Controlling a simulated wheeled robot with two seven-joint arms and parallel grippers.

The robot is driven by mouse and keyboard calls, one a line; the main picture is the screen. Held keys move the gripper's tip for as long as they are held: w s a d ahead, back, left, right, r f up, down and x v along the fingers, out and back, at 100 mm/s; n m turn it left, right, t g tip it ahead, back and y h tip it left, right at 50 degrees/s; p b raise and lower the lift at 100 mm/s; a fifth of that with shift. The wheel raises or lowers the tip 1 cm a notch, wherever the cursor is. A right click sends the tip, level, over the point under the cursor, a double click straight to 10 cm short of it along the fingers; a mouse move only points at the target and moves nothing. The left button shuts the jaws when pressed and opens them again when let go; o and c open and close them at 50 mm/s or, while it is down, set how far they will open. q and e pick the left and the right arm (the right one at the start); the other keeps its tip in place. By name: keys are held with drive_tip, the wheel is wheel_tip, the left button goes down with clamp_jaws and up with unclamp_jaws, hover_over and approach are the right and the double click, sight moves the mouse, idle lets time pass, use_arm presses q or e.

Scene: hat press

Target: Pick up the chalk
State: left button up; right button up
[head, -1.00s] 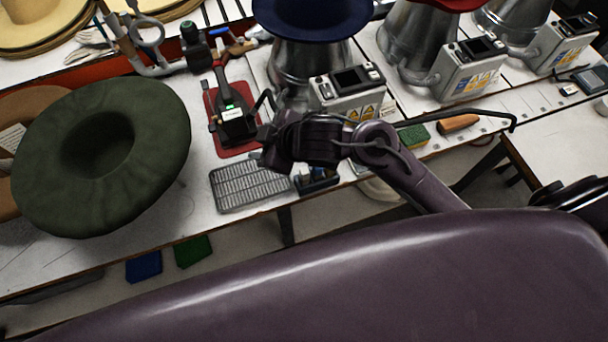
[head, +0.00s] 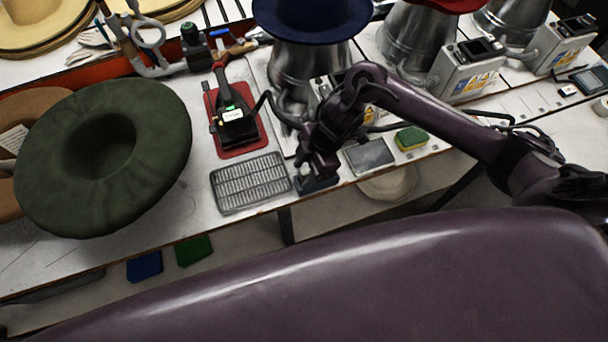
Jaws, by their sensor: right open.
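I cannot make out the chalk itself. A small dark blue-black holder (head: 318,185) stands at the front edge of the workbench, to the right of a grey grated tray (head: 250,182). My right gripper (head: 314,170) points down right over this holder and covers much of it, so what it contains is hidden. The gripper is open. I cannot tell whether its fingers are around anything. My left gripper is not in view.
A flat grey plate (head: 370,155) and a green-yellow sponge (head: 411,138) lie right of my gripper. A dark tool on a red mat (head: 240,151) lies behind the tray. Metal hat presses (head: 300,65) line the back. A large green hat (head: 150,170) fills the left.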

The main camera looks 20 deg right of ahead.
drive_tip(key=shift+x, duration=1.25)
clamp_jaws()
drive_tip(key=shift+r, duration=0.1)
wheel_tip(320, 180, up, 20)
drive_tip(key=p, duration=0.2)
